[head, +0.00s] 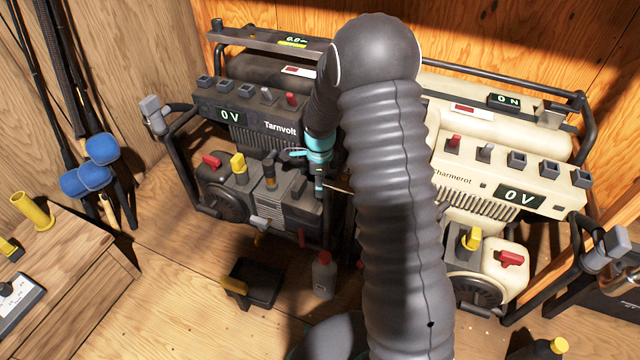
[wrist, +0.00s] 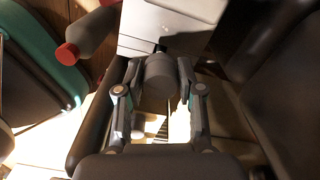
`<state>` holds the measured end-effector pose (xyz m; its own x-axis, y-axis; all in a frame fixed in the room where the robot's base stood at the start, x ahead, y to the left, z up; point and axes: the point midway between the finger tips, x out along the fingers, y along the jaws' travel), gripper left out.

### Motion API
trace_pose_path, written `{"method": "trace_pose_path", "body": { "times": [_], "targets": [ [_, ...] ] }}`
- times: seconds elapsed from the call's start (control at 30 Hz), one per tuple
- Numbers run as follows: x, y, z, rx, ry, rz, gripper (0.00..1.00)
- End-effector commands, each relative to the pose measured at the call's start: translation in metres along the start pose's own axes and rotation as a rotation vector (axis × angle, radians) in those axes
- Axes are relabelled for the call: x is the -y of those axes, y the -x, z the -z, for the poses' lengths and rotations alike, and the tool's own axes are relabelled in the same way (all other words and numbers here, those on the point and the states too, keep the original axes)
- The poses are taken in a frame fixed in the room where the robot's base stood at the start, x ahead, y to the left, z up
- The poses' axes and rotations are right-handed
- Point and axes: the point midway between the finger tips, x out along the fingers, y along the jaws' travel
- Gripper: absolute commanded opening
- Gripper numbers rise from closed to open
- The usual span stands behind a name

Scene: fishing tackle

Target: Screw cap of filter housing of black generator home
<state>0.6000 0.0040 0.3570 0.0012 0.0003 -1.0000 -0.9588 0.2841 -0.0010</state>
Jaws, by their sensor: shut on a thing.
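The black generator (head: 275,128), marked Tarnvolt, stands on the left against the back wall. My gripper (head: 318,186) is at the right end of its engine, partly hidden by my arm in the head view. In the wrist view my gripper (wrist: 159,78) is shut on a dark grey round cap (wrist: 160,82), with a finger on each side. The cap seems to sit at the filter housing, but the seat is hidden behind it. I cannot tell how far it is screwed on.
A cream generator (head: 455,183) stands to the right, partly behind my arm. A grey bottle with a red cap (head: 324,276) and a black tray (head: 262,282) are on the floor in front. A wooden bench (head: 70,265) is at left.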

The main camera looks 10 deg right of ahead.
Motion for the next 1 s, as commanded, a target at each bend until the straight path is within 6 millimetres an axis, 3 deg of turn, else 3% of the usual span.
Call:
{"method": "trace_pose_path", "body": {
  "times": [1.0],
  "targets": [
    [0.0,-0.022,0.0,0.0,0.0,0.001,0.14]
  ]
}}
